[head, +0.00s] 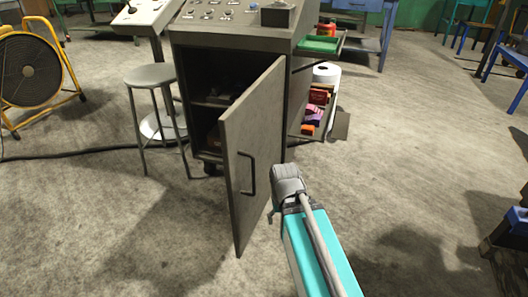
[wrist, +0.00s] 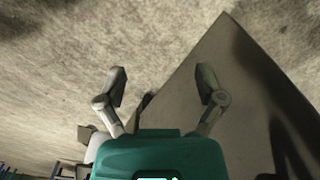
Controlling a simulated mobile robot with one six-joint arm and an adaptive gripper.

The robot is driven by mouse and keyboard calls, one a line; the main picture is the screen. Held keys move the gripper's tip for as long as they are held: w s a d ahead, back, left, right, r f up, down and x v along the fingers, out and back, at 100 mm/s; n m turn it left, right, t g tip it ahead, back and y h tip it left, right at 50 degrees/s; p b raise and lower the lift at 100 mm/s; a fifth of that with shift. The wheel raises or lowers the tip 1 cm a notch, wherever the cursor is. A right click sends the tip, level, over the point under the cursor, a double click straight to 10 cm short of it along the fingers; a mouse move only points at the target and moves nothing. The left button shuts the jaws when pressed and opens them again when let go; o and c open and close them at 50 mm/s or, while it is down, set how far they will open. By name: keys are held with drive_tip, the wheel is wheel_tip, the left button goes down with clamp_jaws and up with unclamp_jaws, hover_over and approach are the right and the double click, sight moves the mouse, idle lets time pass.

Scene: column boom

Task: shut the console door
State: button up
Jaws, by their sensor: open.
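The console (head: 232,42) stands at the back centre, with a dark open compartment. Its grey console door (head: 262,125) is swung well out towards me, hinged at the compartment's right side. A dark bar handle (head: 247,174) sits on its outer face, near the free edge. My gripper (head: 287,180) is just right of the lower door, on the outer-face side. In the wrist view, my gripper (wrist: 163,82) has its fingers spread with nothing between them. A flat panel, apparently the door (wrist: 226,75), lies behind the right finger; I cannot tell whether they touch.
A round stool (head: 150,76) stands left of the console, with a yellow-framed fan (head: 30,70) farther left. A green tray (head: 320,45) and a shelf of coloured items (head: 313,112) are on the console's right side.

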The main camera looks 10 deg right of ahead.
drive_tip(key=shift+r+p, duration=0.4)
drive_tip(key=shift+r, duration=0.05)
drive_tip(key=c, duration=0.4)
wheel_tip(320, 180, up, 3)
drive_tip(key=p, duration=0.3)
drive_tip(key=shift+r, duration=0.2)
clamp_jaws()
wheel_tip(320, 180, up, 6)
drive_tip(key=p, duration=0.6)
